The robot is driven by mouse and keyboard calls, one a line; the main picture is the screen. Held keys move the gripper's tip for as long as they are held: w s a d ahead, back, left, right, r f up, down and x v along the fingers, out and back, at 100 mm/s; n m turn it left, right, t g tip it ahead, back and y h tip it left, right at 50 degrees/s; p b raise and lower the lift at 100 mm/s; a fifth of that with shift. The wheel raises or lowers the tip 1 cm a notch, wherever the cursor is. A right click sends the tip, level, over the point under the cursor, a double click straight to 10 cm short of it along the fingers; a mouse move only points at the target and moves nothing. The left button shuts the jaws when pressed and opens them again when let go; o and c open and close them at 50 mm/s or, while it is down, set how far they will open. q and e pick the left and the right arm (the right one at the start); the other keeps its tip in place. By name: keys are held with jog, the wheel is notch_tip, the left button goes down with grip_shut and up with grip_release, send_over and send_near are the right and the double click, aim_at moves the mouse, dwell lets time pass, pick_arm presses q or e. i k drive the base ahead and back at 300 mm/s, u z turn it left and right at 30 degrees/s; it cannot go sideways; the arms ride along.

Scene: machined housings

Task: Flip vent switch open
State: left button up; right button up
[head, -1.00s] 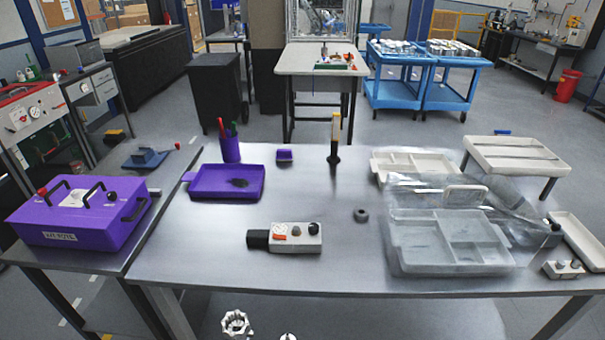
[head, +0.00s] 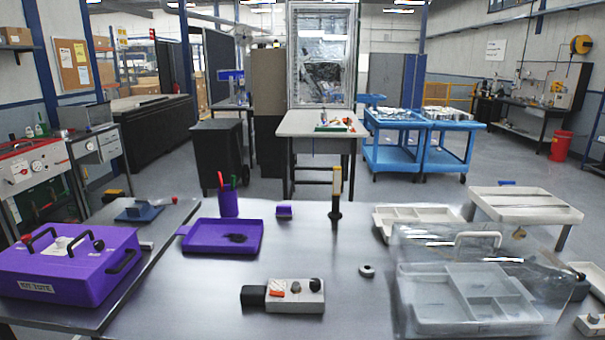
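A small pale control box (head: 297,300) lies on the metal table in front, with a black block (head: 253,296) at its left end. On its top are an orange switch-like piece (head: 278,288) and dark knobs (head: 315,284). I see no readable label, so I cannot tell for certain that the orange piece is the vent switch, nor its position. Neither of my grippers is in view, and nothing touches the box.
A clear cover (head: 408,262) stands over a compartment tray at right. A purple tray (head: 258,240), purple cup (head: 229,204), upright dark post (head: 335,208) and dark ring (head: 366,271) are on the table. A purple case (head: 100,290) sits at left. Bare tabletop surrounds the control box.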

aim_at(274, 293)
jog(key=z, duration=1.15)
jog(key=i, duration=0.4)
jog(key=u, duration=1.5)
jog(key=k, duration=0.5)
jog(key=z, duration=1.15)
jog(key=i, duration=0.8)
